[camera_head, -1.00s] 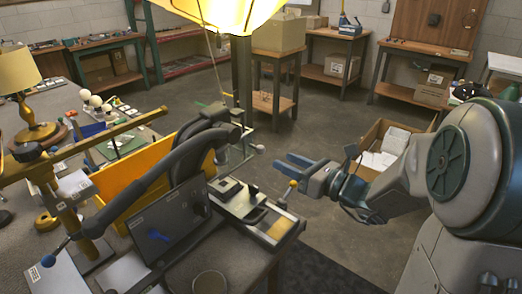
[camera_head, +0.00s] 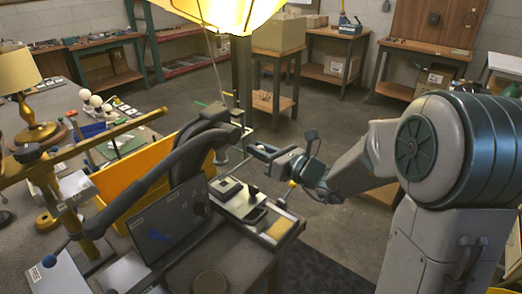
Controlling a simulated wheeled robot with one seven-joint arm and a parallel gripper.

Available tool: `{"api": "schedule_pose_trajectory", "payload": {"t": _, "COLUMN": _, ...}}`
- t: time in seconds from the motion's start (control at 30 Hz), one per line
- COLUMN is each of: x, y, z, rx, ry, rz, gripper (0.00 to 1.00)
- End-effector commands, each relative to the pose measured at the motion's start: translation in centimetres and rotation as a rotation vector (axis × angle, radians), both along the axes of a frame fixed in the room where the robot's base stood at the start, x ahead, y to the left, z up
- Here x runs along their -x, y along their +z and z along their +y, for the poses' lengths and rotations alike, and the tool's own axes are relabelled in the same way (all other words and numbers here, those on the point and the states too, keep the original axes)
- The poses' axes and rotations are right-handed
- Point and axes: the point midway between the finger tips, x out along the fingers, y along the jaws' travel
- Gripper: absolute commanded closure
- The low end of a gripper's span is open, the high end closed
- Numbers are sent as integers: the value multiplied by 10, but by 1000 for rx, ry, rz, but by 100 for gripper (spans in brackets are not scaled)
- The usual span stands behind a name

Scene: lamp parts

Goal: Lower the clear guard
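A dark glossy panel (camera_head: 172,222) with small white labels and a blue patch stands tilted at the near right end of the bench; it may be the clear guard, but I cannot tell for sure. My gripper (camera_head: 258,151) is at the right of the panel, beyond the bench's right edge and near a small device with a yellow-orange knob.
A black curved lamp arm (camera_head: 165,180) and a yellow bin (camera_head: 130,185) stand left of the panel. A tray with dark and white blocks (camera_head: 240,205) lies at the bench's right edge. A lit yellow shade (camera_head: 225,15) hangs above. Floor behind my gripper is open.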

Motion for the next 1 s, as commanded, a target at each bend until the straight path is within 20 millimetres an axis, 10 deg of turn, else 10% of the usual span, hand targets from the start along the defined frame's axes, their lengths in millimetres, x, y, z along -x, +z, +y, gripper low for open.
{"api": "schedule_pose_trajectory", "payload": {"t": 0.33, "x": 0, "y": -11, "z": 0, "rx": 0, "ry": 1, "rz": 1, "gripper": 100}}
{"api": "schedule_pose_trajectory", "payload": {"t": 1.0, "x": 1, "y": -102, "z": 0, "rx": 2, "ry": 3, "rz": 3, "gripper": 100}}
